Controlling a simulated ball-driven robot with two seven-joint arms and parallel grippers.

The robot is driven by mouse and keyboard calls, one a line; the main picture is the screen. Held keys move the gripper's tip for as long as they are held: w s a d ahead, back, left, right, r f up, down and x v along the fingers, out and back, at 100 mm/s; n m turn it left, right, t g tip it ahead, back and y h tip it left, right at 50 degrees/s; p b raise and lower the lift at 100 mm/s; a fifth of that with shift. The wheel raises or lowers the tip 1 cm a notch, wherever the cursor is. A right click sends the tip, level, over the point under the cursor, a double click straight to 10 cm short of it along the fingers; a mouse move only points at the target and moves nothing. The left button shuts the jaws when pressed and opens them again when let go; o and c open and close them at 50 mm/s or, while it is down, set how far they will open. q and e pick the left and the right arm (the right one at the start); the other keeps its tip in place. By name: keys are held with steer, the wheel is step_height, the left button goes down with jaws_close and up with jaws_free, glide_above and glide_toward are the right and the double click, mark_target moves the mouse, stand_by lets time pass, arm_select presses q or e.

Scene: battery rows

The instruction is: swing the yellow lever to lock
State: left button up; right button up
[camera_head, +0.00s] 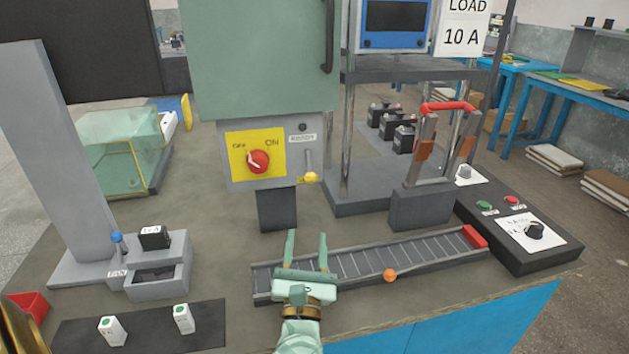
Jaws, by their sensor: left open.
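The yellow lever (310,178) hangs at the lower right of the grey switch box, its yellow knob at the bottom of a thin grey rod that points down. A small label sits above the rod, too small to read surely. My left gripper (307,236) is open, with its two pale green fingers pointing up and apart and nothing between them. It is in front of and below the yellow knob, over the roller track, and does not touch the lever. My right gripper is not in view.
The box also carries a red rotary switch (258,161) on a yellow plate, its pointer towards OFF. A frame with a red handle (448,106) stands right; a grey holder (158,281) stands left.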

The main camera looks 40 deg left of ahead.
mark_target(310, 182)
arm_select(q)
steer(key=b+x, duration=0.1)
steer(key=x, duration=1.3)
steer(key=shift+w+a+r, duration=0.1)
steer(key=shift+w+a, duration=0.05)
steer(key=shift+w, duration=0.15)
steer(key=c, duration=1)
